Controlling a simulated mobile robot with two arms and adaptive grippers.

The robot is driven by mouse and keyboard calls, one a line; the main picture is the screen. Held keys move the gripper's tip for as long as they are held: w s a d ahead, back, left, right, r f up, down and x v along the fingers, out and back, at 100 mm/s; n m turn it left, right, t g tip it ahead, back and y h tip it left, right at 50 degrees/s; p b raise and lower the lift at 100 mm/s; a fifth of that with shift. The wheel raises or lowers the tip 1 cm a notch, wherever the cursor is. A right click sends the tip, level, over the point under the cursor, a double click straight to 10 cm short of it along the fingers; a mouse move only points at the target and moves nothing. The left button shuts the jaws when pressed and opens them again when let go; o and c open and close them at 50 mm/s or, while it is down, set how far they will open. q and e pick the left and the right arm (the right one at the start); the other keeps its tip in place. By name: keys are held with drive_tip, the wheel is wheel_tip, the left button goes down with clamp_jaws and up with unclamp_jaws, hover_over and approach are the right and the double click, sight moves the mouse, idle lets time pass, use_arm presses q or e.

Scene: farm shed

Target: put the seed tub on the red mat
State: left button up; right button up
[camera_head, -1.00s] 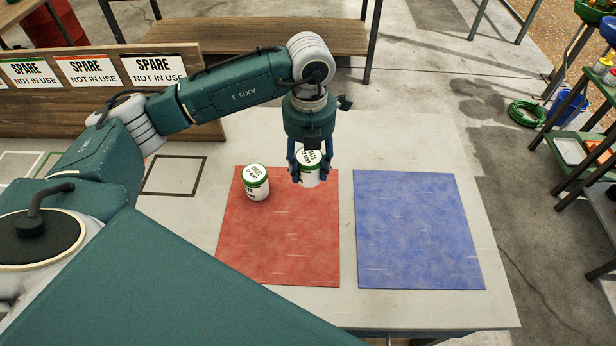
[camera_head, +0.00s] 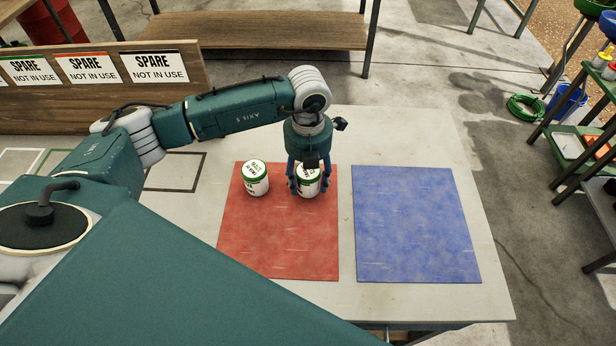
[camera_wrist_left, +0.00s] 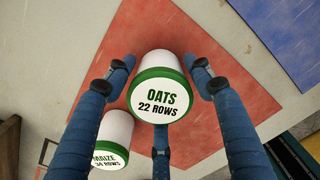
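The seed tub (camera_head: 309,187), white with a green-rimmed lid reading OATS 22 ROWS, stands upright at the top right of the red mat (camera_head: 277,234). My left gripper (camera_head: 309,192) reaches down around it, fingers close against its sides. In the left wrist view the tub (camera_wrist_left: 160,66) is between the blue fingers (camera_wrist_left: 162,62), with the third finger's tip hidden by the lid. It looks to be at or just above the mat; any tiny gap is too small to tell. My right gripper is not in view.
A similar MAIZE tub (camera_head: 257,187) stands on the red mat just left, close to my left gripper. A blue mat (camera_head: 415,225) lies empty to the right. A board with SPARE signs (camera_head: 90,100) stands behind the table's left part. The red mat's front is clear.

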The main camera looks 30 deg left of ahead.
use_arm(q)
drive_tip(key=shift+o, duration=0.4)
drive_tip(key=shift+r, duration=0.1)
drive_tip(key=shift+r, duration=0.2)
wheel_tip(320, 180, up, 10)
drive_tip(key=b, duration=0.3)
drive_tip(key=shift+r, duration=0.9)
